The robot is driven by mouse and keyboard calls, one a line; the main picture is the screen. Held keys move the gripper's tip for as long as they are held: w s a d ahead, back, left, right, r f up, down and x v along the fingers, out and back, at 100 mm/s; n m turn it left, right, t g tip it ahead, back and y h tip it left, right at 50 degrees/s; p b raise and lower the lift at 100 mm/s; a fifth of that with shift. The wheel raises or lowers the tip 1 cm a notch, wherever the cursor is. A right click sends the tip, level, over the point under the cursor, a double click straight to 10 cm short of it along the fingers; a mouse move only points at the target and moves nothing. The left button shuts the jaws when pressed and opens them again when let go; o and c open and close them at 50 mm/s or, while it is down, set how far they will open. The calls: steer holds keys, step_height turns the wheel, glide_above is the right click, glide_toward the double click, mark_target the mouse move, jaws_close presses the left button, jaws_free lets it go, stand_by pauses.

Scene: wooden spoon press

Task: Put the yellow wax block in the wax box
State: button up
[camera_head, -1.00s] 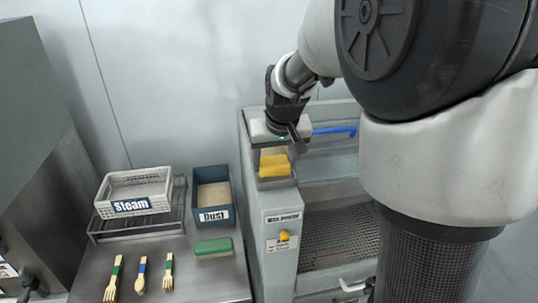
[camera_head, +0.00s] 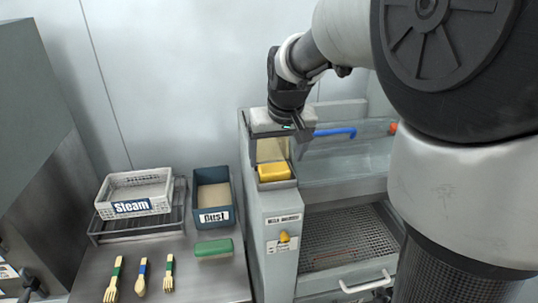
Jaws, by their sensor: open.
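The yellow wax block (camera_head: 273,172) lies in the small open-topped grey wax box (camera_head: 285,184) on top of the grey machine. It appears to rest inside, low between the walls. My gripper (camera_head: 291,126) is open and empty, above and behind the block, and apart from it. The gripper's dark body hides part of what is behind it, and its fingers are small and partly hidden in this view.
A white Steam basket (camera_head: 103,205) stands on a rack at left, beside a blue Dust bin (camera_head: 198,189). A blue handle (camera_head: 335,132) is right of my gripper.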

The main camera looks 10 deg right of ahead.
steer(key=v, duration=0.8)
steer(key=s+f, duration=0.2)
steer(key=s, duration=0.8)
steer(key=s+f+t, duration=0.1)
steer(key=s, duration=0.9)
steer(key=shift+s+f, duration=0.15)
steer(key=shift+f, duration=0.25)
